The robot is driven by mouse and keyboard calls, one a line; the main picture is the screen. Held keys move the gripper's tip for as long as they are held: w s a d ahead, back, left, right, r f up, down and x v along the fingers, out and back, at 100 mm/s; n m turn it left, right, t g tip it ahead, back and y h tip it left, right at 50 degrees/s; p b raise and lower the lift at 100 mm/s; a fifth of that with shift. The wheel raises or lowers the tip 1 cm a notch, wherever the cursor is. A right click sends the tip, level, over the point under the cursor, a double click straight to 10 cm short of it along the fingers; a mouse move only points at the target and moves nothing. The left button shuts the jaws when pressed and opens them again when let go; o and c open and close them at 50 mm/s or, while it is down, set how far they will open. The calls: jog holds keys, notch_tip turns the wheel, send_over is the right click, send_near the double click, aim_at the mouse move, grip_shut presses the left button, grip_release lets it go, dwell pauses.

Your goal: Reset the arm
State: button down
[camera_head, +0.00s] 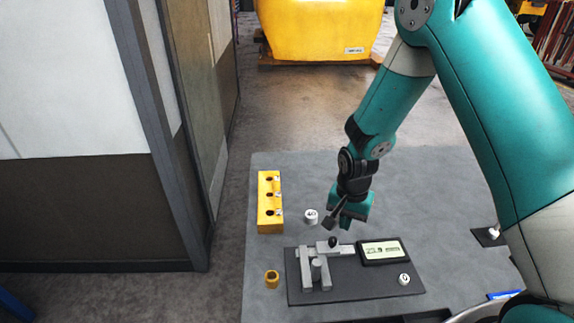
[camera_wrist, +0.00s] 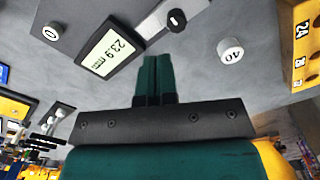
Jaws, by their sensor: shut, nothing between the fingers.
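My gripper (camera_head: 347,221) hangs over the grey table (camera_head: 420,180) at the end of my teal arm. It is a little behind the measuring device and to the right of a small white cylinder. In the wrist view my gripper (camera_wrist: 158,62) shows two teal fingers closed together with nothing between them. The measuring device (camera_head: 317,268) is a grey caliper-like gauge on a dark plate, with a display (camera_head: 382,251) that reads 23.9. The display also shows in the wrist view (camera_wrist: 112,48), near the fingertips.
A yellow block (camera_head: 269,204) with holes stands at the table's left. A white cylinder (camera_head: 311,216), marked 40 in the wrist view (camera_wrist: 231,50), stands beside it. A brass-coloured nut-like piece (camera_head: 272,279) and another white cylinder (camera_head: 404,279) are nearer. A wall (camera_head: 80,210) stands left of the table.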

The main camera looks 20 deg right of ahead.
jog(key=s+a+r+n+y+b, duration=0.1)
jog(key=s+a+r+n+b, duration=0.25)
jog(key=a+r, duration=0.2)
jog(key=s+a+r+n+y+b, duration=0.2)
jog(key=s+a+r+n, duration=0.25)
jog(key=r, duration=0.25)
jog(key=s+a+r+n+b, duration=0.1)
jog(key=s+r+n, duration=0.1)
jog(key=s, duration=0.5)
jog(key=s+a+r+n+y+b, duration=0.1)
jog(key=s+r+n, duration=0.2)
jog(key=s+n, duration=0.2)
jog(key=shift+s+a+r+b, duration=0.25)
jog(key=shift+s+a+b, duration=0.1)
jog(key=shift+s, duration=0.5)
